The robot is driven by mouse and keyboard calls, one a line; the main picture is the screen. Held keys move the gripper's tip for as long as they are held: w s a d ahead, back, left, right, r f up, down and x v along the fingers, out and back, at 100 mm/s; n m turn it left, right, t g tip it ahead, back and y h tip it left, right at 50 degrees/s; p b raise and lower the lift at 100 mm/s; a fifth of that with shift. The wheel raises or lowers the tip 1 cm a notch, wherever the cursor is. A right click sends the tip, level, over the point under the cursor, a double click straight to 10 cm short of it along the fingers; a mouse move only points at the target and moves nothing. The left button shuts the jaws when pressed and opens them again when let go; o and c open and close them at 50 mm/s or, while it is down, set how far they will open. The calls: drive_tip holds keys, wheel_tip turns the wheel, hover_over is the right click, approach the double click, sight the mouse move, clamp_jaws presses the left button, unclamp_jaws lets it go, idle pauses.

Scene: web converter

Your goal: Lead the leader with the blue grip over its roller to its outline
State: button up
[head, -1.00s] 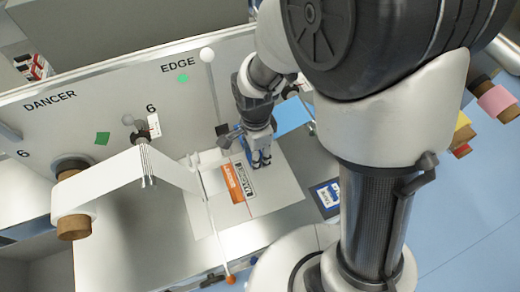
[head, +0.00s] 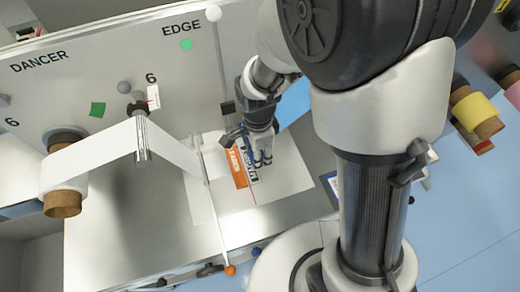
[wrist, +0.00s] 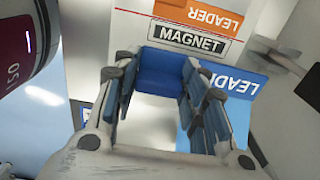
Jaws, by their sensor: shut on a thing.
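My gripper (head: 262,160) is low over the white sheet on the metal table, beside the orange label. In the wrist view my gripper (wrist: 165,95) is shut on a blue grip (wrist: 163,70), a block between the fingertips. A blue LEADER label (wrist: 237,82) lies just right of the fingers there. A MAGNET plate (wrist: 187,40) and an orange LEADER label (wrist: 215,18) lie beyond the grip. In the head view the orange label (head: 237,167) is left of the fingers. I cannot tell whether the grip touches the sheet, and its web is not clearly seen.
A white web (head: 105,155) runs from a roll on a brown core (head: 62,203) to a metal roller (head: 142,145). An upright panel (head: 80,85) backs the table.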

drive_tip(key=b, duration=0.5)
hover_over(255, 178)
wheel_tip(255, 178, down, 7)
drive_tip(key=shift+f, duration=0.1)
drive_tip(key=shift+f+b, duration=1.8)
drive_tip(key=shift+f, duration=0.4)
drive_tip(key=shift+f, duration=0.35)
drive_tip(key=o, duration=1.1)
drive_tip(key=shift+o, duration=0.5)
